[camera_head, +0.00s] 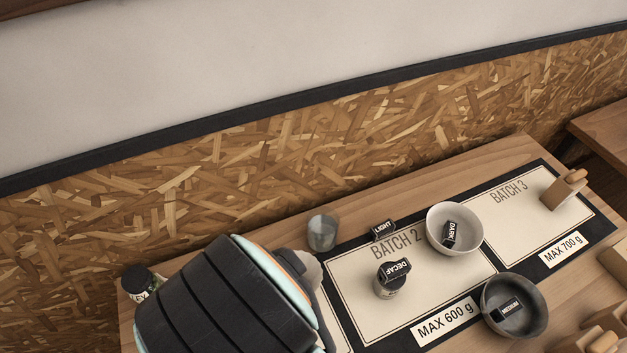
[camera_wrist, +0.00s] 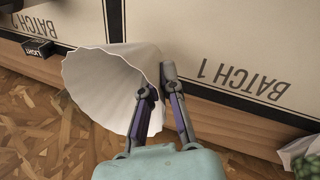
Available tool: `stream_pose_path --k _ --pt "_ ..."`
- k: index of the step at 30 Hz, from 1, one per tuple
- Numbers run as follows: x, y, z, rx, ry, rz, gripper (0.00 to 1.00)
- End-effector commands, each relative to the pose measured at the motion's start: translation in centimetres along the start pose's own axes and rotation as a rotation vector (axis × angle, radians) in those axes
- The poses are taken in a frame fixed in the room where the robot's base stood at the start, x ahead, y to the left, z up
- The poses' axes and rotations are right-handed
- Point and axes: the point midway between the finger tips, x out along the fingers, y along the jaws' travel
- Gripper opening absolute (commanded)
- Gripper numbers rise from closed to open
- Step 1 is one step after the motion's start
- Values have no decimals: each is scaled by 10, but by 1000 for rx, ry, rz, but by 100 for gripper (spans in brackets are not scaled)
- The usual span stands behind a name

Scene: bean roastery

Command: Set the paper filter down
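The paper filter (camera_wrist: 100,88) is a white, fluted cone in the wrist view, its wide mouth turned to the lower left. My gripper (camera_wrist: 158,80) has one finger over the mouth side of the filter and the other outside, with the filter's wall pinched between them. The filter is above the table's edge, beside the Batch 1 panel (camera_wrist: 225,75); whether it touches anything below cannot be told.
A grey cup (camera_head: 322,233) and the LIGHT block (camera_head: 383,230) stand near the back edge. A pale bowl (camera_head: 436,240) and dark bowl (camera_head: 528,325) lie to the right. Batch 1 looks bare in the wrist view.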

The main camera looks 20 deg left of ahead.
Motion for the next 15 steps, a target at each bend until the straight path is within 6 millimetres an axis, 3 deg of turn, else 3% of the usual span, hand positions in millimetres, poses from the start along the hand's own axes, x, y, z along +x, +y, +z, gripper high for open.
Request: stream_pose_path --k 7,15 --pt "33 -11 -1 -1 -3 0 0" --pt "36 -12 -2 1 2 -1 0"
